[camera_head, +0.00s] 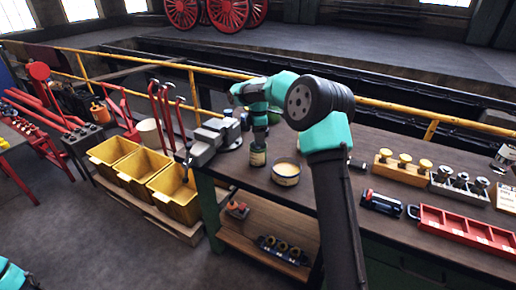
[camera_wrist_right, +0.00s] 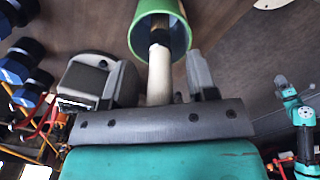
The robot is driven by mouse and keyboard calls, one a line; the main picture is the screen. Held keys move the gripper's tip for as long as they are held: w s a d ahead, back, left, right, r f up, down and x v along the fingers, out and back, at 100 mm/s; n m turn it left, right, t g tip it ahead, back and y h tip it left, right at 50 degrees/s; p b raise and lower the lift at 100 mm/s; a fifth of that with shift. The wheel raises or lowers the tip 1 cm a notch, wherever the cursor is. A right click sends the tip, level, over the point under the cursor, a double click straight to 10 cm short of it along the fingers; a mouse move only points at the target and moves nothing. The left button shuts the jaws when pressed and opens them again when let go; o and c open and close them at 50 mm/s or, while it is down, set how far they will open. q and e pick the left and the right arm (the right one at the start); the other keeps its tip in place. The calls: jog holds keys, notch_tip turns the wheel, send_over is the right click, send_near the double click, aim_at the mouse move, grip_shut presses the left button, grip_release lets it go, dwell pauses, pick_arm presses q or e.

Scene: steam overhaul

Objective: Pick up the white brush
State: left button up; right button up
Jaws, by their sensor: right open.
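In the right wrist view the fingers (camera_wrist_right: 162,78) are open on either side of a white handle (camera_wrist_right: 159,82) with a black band, which looks like the white brush. The handle lies between the fingers, with gaps to both sides. Its far end goes into a green cup (camera_wrist_right: 174,38). The brush's bristles are hidden, and the head view does not show it clearly. My left gripper is not in view; only a bit of teal arm shows at lower left.
A grey vise (camera_head: 215,140) stands left of the pot. A round tin (camera_head: 286,174) stands close on its right. A red tray (camera_head: 465,230), a black-and-red cylinder (camera_head: 381,202) and a wooden block with brass knobs (camera_head: 402,171) lie farther right. Yellow bins (camera_head: 172,200) stand at left.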

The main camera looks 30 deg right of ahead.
jog(key=shift+c, duration=0.3)
grip_shut()
jog(key=shift+r, duration=0.1)
notch_tip(320, 180, up, 10)
jog(key=shift+f, duration=0.1)
dwell(0.5)
dwell(0.3)
